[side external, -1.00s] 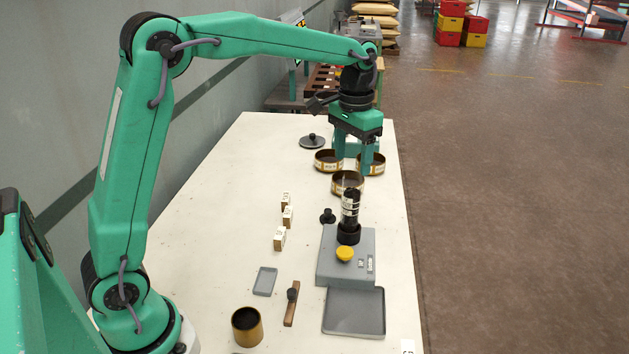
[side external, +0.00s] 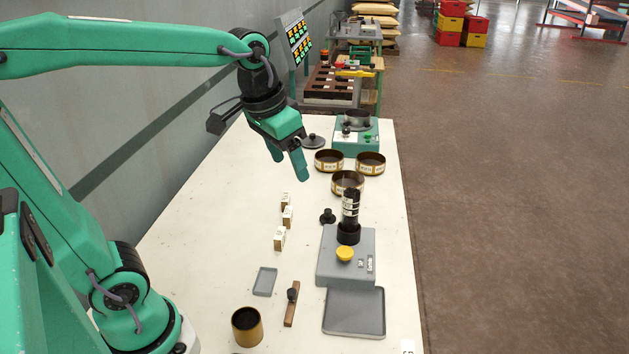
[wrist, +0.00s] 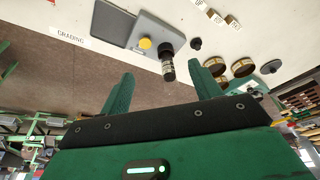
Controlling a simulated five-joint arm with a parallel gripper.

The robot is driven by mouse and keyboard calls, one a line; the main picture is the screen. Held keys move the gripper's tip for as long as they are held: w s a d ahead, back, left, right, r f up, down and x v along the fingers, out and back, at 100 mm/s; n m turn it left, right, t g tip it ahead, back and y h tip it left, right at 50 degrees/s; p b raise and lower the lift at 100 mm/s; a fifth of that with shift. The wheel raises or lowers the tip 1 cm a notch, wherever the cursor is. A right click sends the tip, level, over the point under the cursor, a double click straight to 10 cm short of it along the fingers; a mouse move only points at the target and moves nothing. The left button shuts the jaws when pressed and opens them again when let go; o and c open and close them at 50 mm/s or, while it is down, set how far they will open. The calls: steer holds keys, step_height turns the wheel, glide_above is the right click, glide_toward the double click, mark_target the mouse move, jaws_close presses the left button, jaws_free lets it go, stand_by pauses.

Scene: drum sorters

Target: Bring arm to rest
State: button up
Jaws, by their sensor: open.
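My gripper (side external: 288,168) is open and empty, held in the air above the far left part of the white table (side external: 205,215). Its two green fingers point down and a little to the right in the side view. The wrist view shows the spread fingers (wrist: 163,88) with nothing between them. The cylinder also shows in the wrist view (wrist: 167,66).
Several brass rings (side external: 347,182) lie right of my gripper. Small labelled blocks (side external: 279,238) stand mid-table. A brass cup (side external: 247,327), a wooden strip (side external: 291,305), a small tray (side external: 265,281) and a grey tray (side external: 354,322) lie at the front. A green machine (side external: 354,138) stands at the back.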

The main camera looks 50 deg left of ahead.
steer(key=s+f+t, duration=0.2)
steer(key=s+f, duration=0.1)
steer(key=s, duration=0.6)
steer(key=shift+s+f, duration=0.2)
steer(key=shift+f, duration=0.2)
